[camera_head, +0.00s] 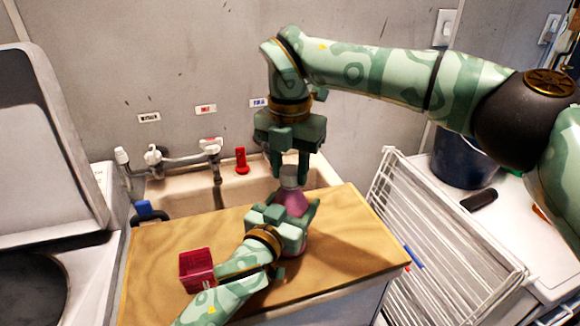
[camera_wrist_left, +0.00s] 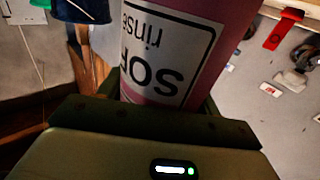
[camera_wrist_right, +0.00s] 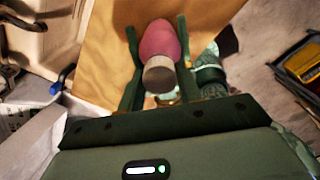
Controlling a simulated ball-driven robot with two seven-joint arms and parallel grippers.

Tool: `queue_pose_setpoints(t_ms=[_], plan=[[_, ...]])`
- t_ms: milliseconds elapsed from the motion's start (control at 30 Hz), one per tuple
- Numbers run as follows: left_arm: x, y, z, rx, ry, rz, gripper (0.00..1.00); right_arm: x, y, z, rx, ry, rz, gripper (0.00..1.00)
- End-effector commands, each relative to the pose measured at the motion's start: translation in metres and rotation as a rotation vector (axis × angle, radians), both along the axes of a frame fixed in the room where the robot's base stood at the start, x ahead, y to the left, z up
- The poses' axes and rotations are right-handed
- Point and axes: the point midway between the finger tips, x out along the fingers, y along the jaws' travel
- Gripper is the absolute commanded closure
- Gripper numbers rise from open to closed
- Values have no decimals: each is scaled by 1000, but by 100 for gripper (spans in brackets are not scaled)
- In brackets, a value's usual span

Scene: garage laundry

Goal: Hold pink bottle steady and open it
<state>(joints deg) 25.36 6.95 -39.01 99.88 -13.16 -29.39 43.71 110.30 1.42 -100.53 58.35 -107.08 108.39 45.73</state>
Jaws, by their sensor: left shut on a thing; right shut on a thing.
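The pink bottle (camera_head: 293,203) stands upright on the wooden board, with a pale grey cap (camera_head: 290,173) on top. My left gripper (camera_head: 284,214) is shut around the bottle's body. In the left wrist view the bottle (camera_wrist_left: 222,25) fills the jaw, and its white label reads "SOF… rinse" upside down. My right gripper (camera_head: 290,176) points straight down from above and is shut on the cap. In the right wrist view the cap (camera_wrist_right: 159,76) and the pink shoulder (camera_wrist_right: 160,40) lie between the fingers. My left gripper hides much of the lower bottle.
The wooden board (camera_head: 160,255) lies over part of a sink (camera_head: 232,195) with taps behind. A red basket (camera_head: 197,268) stands on the board at left. A white wire rack (camera_head: 440,235) and a dark bucket (camera_head: 462,160) are at right.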

Motion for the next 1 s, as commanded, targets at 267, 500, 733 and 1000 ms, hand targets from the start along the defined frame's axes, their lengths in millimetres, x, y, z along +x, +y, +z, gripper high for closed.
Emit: queue_pose_setpoints(t_ms=[267,500,733,1000], plan=[[-1,-1,0,1,-2,-2,100,2,-1,1,-2,-7,881,93],[-1,-1,0,1,-2,-3,100,2,-1,2,-2,-6,1649,93],[-1,-1,0,1,-2,-3,100,2,-2,2,0,-3,2349,93],[-1,-1,0,0,-1,-3,100,2,-2,2,2,-1,2695,93]])
